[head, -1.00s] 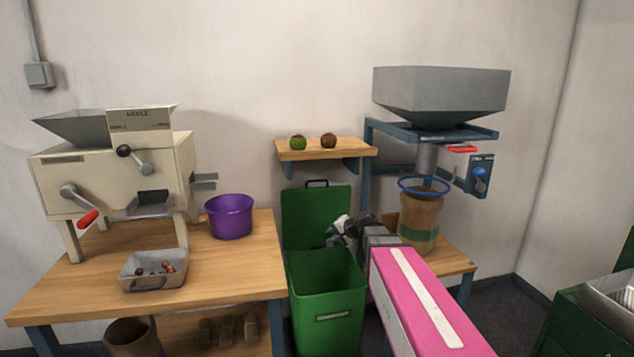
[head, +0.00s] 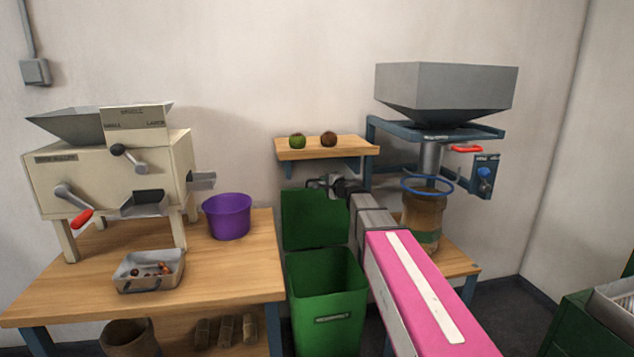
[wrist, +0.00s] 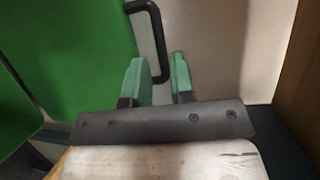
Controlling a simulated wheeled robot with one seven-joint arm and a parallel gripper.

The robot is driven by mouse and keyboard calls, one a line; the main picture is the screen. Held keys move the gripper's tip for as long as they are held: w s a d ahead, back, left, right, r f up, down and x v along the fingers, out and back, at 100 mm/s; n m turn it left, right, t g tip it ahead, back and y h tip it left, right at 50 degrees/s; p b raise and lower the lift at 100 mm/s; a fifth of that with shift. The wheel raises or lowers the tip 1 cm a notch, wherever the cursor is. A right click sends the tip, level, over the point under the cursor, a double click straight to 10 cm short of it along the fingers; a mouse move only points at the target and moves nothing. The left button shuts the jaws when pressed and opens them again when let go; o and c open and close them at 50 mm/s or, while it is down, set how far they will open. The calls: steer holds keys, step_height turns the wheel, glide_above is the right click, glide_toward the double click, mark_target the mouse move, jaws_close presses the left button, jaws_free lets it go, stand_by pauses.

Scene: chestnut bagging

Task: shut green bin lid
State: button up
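The green bin (head: 327,310) stands between the two benches with its mouth open. Its green lid (head: 315,220) is swung up and stands roughly upright behind the mouth. My gripper (head: 328,184) is at the lid's top edge, by the black handle, which it partly hides in the head view. In the wrist view my gripper (wrist: 160,78) has its two green fingers apart. The black handle (wrist: 157,35) reaches down between them, with a gap visible on at least one side. The lid (wrist: 60,60) fills the left of that view.
A wooden shelf (head: 350,149) with a green and a brown ball is just above my gripper. A bench (head: 215,285) with a purple bucket (head: 227,217) is left of the bin. A hopper stand (head: 445,95) with a sack (head: 425,225) is on the right.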

mark_target(317, 180)
steer(key=x, duration=0.5)
steer(key=shift+w+a+f, duration=0.1)
steer(key=shift+w+a, duration=0.05)
steer(key=shift+w, duration=0.15)
steer(key=shift+c, duration=0.4)
jaws_close()
steer(key=shift+s, duration=0.15)
